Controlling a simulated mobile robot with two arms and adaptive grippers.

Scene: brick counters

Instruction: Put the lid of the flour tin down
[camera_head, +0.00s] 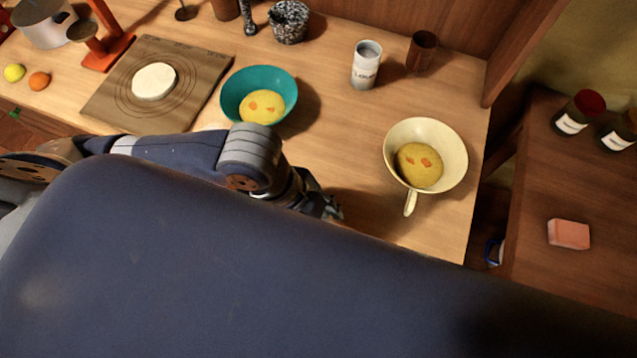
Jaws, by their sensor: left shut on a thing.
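The flour tin (365,68) is a white cylinder with dark lettering, standing upright at the back of the counter. Its top looks open, with a grey inside. My left gripper (333,208) is low over the front of the counter, in front of the tin and left of the cream pan. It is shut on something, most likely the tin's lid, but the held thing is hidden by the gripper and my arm. My right gripper is not in view.
A cream pan (455,151) and a teal bowl (229,95) hold yellow contents. A brown cup (422,51) stands beside the tin. A wooden board (112,97) with dough lies left. Bare counter (335,130) lies between bowl and pan. A side counter (545,190) holds jars and a pink block.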

